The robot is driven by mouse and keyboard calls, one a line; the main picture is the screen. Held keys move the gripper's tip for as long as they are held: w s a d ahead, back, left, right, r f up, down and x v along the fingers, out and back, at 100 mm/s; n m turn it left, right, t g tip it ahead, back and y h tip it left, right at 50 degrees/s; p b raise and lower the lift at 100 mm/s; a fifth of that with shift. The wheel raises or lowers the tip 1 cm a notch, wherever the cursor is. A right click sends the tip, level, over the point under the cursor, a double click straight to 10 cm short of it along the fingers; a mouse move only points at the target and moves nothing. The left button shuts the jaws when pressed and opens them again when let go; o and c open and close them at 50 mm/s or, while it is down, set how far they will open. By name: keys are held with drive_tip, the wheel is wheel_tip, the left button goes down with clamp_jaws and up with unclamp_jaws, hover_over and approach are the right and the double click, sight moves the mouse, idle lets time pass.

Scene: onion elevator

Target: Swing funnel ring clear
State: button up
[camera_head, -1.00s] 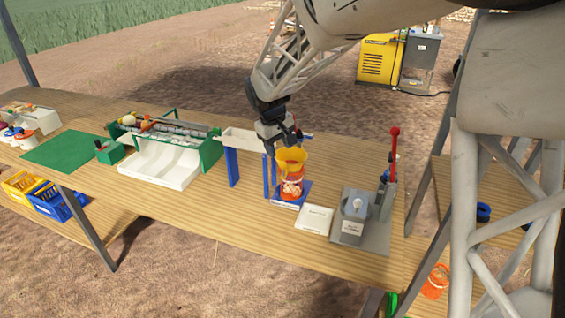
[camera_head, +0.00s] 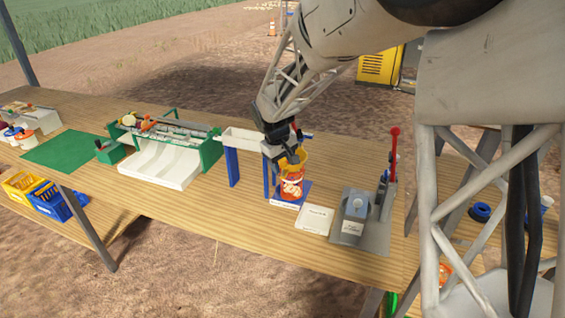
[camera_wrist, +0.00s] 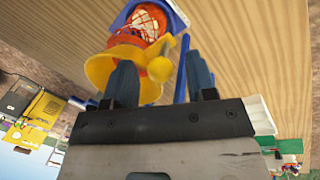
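The yellow funnel ring (camera_head: 294,162) sits over an orange net bag (camera_head: 291,188) on the blue stand (camera_head: 281,202). In the wrist view, the funnel ring (camera_wrist: 105,65) is at upper left, with the orange bag (camera_wrist: 148,20) beyond it. A round yellow knob (camera_wrist: 160,69) shows between my gripper's two fingers (camera_wrist: 160,75), which are apart. The left finger covers part of the funnel. In the head view, my gripper (camera_head: 284,152) is at the funnel's upper left rim. I cannot tell if the fingers touch the knob or funnel.
A white chute (camera_head: 250,138) on blue posts is just left of the stand. A white scale (camera_head: 314,220) and a grey press with a red-topped lever (camera_head: 393,143) stand to the right. The green-framed sorter (camera_head: 165,168) is farther left. The front tabletop is mostly clear.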

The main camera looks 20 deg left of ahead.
clamp_jaws()
drive_tip(key=shift+d, duration=0.1)
drive_tip(key=w+d+n+y, duration=0.2)
drive_tip(key=w+d+n, duration=0.2)
drive_tip(key=d+n, duration=0.55)
drive_tip(key=w+d+n+y, duration=0.1)
drive_tip(key=w+d+n, duration=0.6)
drive_tip(key=w, duration=0.4)
drive_tip(key=shift+w+n, duration=0.25)
drive_tip(key=shift+n, duration=0.1)
idle(0.4)
drive_tip(key=shift+d, duration=0.1)
drive_tip(key=shift+w, duration=0.1)
